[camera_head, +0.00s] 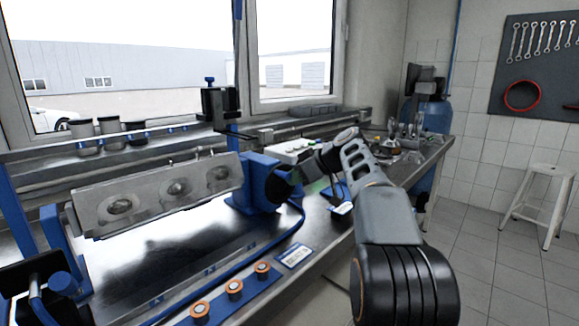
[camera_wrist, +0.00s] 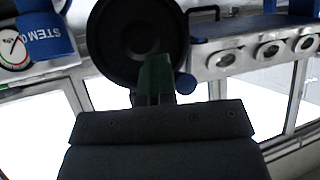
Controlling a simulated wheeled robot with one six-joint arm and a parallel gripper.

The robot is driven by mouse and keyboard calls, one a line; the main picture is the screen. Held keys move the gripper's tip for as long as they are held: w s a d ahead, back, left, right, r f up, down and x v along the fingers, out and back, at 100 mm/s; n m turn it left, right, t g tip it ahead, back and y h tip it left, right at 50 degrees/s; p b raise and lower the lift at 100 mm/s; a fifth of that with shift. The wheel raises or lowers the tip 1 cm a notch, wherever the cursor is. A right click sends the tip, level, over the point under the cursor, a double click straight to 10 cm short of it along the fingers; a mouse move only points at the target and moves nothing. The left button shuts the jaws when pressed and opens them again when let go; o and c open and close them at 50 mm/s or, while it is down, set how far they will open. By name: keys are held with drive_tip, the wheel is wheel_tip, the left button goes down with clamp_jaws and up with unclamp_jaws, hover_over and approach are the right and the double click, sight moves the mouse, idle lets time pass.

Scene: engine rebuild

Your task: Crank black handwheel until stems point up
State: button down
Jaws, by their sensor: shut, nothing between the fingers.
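The grey cylinder head (camera_head: 160,195) is held along the left of the bench with its long chambered face tilted toward the head camera. Thin stems (camera_head: 198,152) show at its top edge. A blue stand (camera_head: 245,190) carries its right end. The black handwheel (camera_head: 281,188) is on that stand's right side, partly hidden by my arm. In the wrist view the handwheel (camera_wrist: 128,35) is a dark round disc. My gripper (camera_wrist: 155,72) is shut and empty, its green fingers overlapping the wheel's lower edge; contact is unclear. A small blue round part (camera_wrist: 185,83) shows beside the fingers.
A dial (camera_wrist: 12,48) and a blue part lettered "STEM" (camera_wrist: 45,38) are beside the wheel. Several orange-topped parts (camera_head: 234,288) line the bench's front edge. Dark cups (camera_head: 108,126) stand on the back shelf. A white stool (camera_head: 535,205) stands clear at right.

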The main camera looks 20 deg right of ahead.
drive_tip(key=shift+a+r, duration=0.25)
drive_tip(key=shift+r, duration=0.5)
drive_tip(key=shift+a+r, duration=0.2)
drive_tip(key=shift+r, duration=0.55)
drive_tip(key=shift+d+t+p, duration=0.3)
drive_tip(key=shift+d, duration=0.1)
drive_tip(key=shift+w+d+p, duration=0.15)
drive_tip(key=shift+d+p, duration=0.15)
drive_tip(key=shift+d, duration=0.1)
drive_tip(key=shift+d, duration=0.1)
drive_tip(key=shift+w+d+f+p, duration=0.1)
drive_tip(key=shift+w+d+p, duration=0.1)
drive_tip(key=shift+d+p, duration=0.15)
